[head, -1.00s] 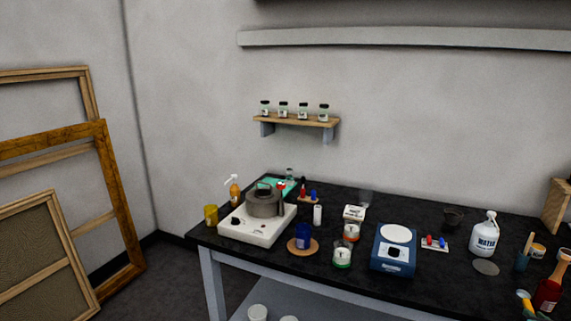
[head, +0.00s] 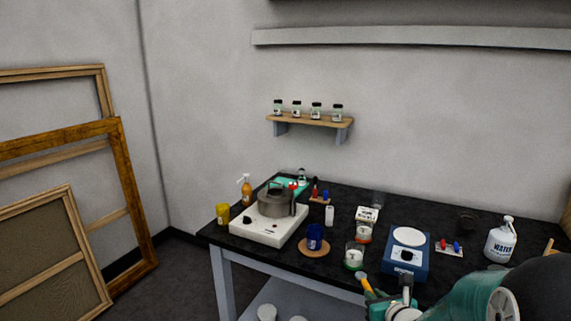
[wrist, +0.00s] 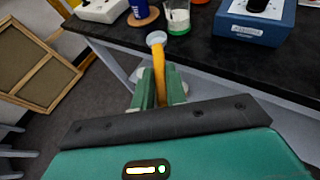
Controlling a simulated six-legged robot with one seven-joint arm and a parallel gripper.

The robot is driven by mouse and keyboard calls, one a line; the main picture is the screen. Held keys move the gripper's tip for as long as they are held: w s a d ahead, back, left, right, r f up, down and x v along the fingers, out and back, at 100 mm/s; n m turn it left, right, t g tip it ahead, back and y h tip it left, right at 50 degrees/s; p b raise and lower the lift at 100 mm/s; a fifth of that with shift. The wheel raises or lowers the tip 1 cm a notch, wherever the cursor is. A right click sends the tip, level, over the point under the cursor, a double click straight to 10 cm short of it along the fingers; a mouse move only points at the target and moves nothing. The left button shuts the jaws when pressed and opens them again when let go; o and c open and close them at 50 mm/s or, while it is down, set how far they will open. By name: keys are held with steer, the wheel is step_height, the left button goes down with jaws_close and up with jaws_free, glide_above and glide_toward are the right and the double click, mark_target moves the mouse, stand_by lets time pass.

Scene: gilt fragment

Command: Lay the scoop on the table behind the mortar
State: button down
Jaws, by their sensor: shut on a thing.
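The scoop (wrist: 158,62) has a yellow-orange handle and a small round grey end. My gripper (wrist: 158,90) is shut on its handle, with the round end pointing away from the wrist. In the head view the scoop (head: 367,286) and my gripper (head: 383,301) are at the lower middle, in front of the table's front edge.
A blue scale (head: 406,262), a glass jar (head: 354,257) and a blue cup (head: 315,237) stand near the front edge. A water bottle (head: 500,241) and a small rack (head: 449,250) stand near the mortar. A white hot plate (head: 268,225) is at left.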

steer(key=a+n+y, duration=0.1)
steer(key=a, duration=0.8)
steer(key=shift+f+n+g+y, duration=0.3)
steer(key=shift+f+y, duration=0.1)
steer(key=shift+f, duration=0.05)
steer(key=shift+a, duration=0.15)
